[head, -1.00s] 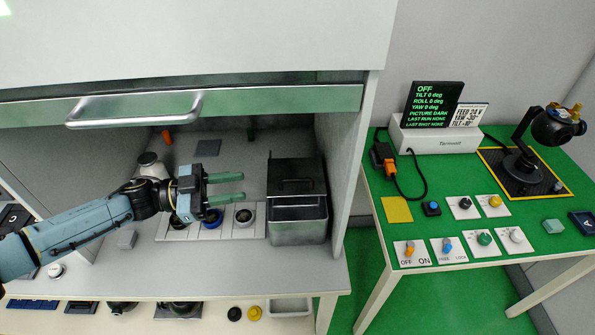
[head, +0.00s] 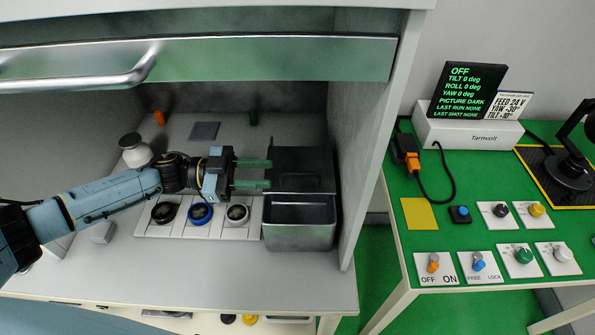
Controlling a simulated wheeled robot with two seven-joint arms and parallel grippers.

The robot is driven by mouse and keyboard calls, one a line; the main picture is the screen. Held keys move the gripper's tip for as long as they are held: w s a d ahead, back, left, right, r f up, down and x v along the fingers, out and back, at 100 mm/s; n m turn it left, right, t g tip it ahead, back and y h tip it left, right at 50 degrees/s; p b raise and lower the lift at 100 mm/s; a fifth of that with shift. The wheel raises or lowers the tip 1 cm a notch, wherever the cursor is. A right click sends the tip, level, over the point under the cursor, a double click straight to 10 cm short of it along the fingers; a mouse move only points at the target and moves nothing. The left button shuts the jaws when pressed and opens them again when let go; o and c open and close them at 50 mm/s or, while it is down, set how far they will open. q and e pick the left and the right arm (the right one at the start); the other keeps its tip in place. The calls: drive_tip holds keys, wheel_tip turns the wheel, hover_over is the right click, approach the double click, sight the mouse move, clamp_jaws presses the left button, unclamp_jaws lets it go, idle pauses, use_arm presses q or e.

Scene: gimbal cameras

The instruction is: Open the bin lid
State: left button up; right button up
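The grey metal bin (head: 300,237) stands at the right end of the cabinet floor, close to the right wall. Its dark lid (head: 305,165), with a handle (head: 298,182), shows behind the dark front opening; I cannot tell its exact tilt. My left gripper (head: 270,174) comes in from the left with two green fingers apart and nothing between them. Its fingertips are at the lid's left edge in the picture; I cannot tell whether they touch. My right gripper is not in view.
Three round lens-like parts, one ringed in blue (head: 200,213), sit on a pale strip left of the bin. A raised cabinet door with a bar handle (head: 80,82) hangs above. A green table (head: 388,178) with switches and a display (head: 468,90) stands at right.

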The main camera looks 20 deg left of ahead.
sight(286, 174)
use_arm(q)
drive_tip(key=x, duration=0.8)
drive_tip(key=shift+c, duration=0.2)
clamp_jaws()
